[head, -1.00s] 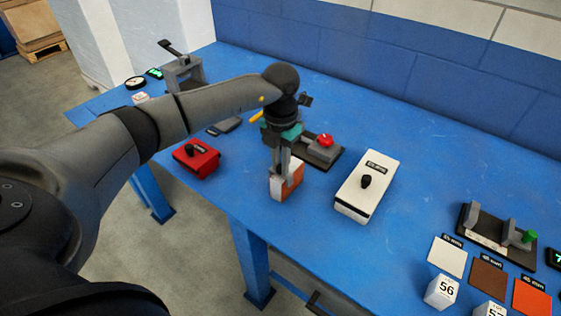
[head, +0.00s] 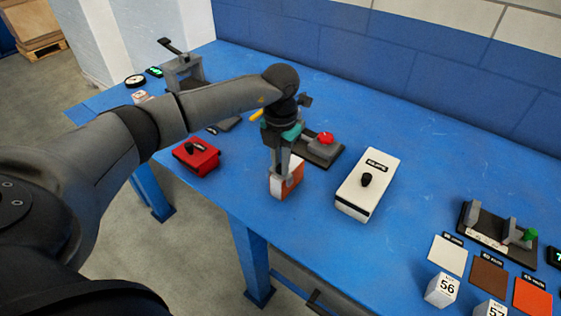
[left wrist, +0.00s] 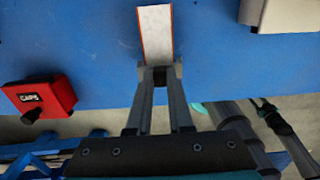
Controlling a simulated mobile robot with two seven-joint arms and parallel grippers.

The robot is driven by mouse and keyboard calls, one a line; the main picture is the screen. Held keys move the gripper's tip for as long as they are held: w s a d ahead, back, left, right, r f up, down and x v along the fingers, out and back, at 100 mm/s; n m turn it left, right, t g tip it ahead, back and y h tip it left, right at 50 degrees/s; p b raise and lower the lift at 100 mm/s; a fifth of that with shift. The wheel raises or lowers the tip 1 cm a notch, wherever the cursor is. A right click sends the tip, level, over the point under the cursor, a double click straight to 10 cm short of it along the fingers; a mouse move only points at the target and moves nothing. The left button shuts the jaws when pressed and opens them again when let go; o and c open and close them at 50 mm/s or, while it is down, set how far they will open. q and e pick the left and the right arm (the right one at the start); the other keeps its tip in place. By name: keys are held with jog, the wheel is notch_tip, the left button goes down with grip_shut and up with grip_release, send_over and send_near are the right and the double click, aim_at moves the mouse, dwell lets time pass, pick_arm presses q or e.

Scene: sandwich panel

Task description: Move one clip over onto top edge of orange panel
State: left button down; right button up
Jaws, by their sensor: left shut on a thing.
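An upright block-like panel (head: 295,182) with an orange face and a white side stands on the blue table near its front edge. In the left wrist view the panel (left wrist: 157,32) shows as a white strip with thin orange borders. My left gripper (head: 281,170) points down at the panel's top. In the left wrist view its fingertips (left wrist: 161,75) are closed on a small dark piece, apparently a clip, at the panel's near end. The fingers hide much of this clip, and I cannot tell whether it touches the panel. My right gripper is out of view.
A red box labelled CAPS (head: 197,157) stands left of the panel, a white box with a black knob (head: 365,185) right. A red-button device (head: 322,147) is close behind. Flat samples (head: 488,274) and numbered cubes (head: 441,291) lie at front right.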

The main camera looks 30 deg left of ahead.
pick_arm(q)
jog(key=shift+c, duration=2.1)
grip_release()
jog(key=shift+r, duration=0.1)
jog(key=shift+r+p, duration=3.1)
jog(key=shift+r, duration=0.6)
